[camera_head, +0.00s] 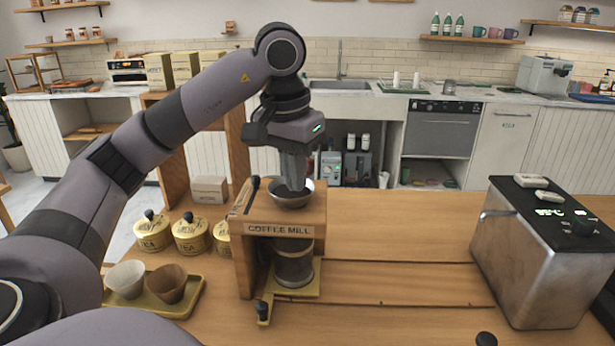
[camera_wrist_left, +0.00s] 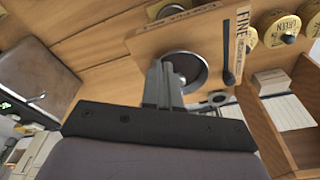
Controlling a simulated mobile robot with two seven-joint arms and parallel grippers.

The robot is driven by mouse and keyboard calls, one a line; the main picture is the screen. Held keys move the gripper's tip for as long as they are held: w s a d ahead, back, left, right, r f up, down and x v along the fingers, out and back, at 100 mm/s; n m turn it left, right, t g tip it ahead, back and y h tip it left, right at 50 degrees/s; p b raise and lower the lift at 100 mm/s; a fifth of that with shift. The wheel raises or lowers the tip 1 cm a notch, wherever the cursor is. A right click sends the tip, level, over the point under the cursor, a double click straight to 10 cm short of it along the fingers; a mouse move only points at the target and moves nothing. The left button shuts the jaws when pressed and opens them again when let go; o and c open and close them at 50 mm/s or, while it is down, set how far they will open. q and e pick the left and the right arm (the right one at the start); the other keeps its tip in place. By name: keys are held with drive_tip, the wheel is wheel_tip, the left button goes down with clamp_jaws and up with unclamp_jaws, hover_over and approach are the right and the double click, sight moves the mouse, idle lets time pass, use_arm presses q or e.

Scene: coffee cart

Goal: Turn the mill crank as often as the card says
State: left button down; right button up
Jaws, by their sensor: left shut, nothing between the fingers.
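The wooden coffee mill (camera_head: 280,215) stands on the counter, its name on the front. A metal bowl-like hopper (camera_head: 291,198) sits in its top. My left gripper (camera_head: 294,186) points down at the hopper, fingers shut and empty. In the left wrist view the fingers (camera_wrist_left: 163,72) overlap the hopper (camera_wrist_left: 188,68). A black handle (camera_head: 251,190) lies along the mill's left side, by a scale marked FINE (camera_wrist_left: 241,35). I cannot tell which part is the crank. No readable card shows. My right gripper is not in view.
Several yellow tins (camera_head: 190,234) and a tray (camera_head: 185,306) with two cups stand left of the mill. A metal box with a temperature display (camera_head: 540,250) stands at right. A glass jar (camera_head: 294,264) is under the mill. The counter between mill and box is clear.

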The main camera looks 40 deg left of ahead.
use_arm(q)
drive_tip(key=shift+s+a, duration=0.3)
drive_tip(key=shift+s, duration=0.15)
drive_tip(key=shift+s+a, duration=0.5)
drive_tip(key=shift+a, duration=0.25)
drive_tip(key=shift+s+a, duration=0.15)
drive_tip(key=shift+a, duration=0.7)
drive_tip(key=shift+a, duration=0.1)
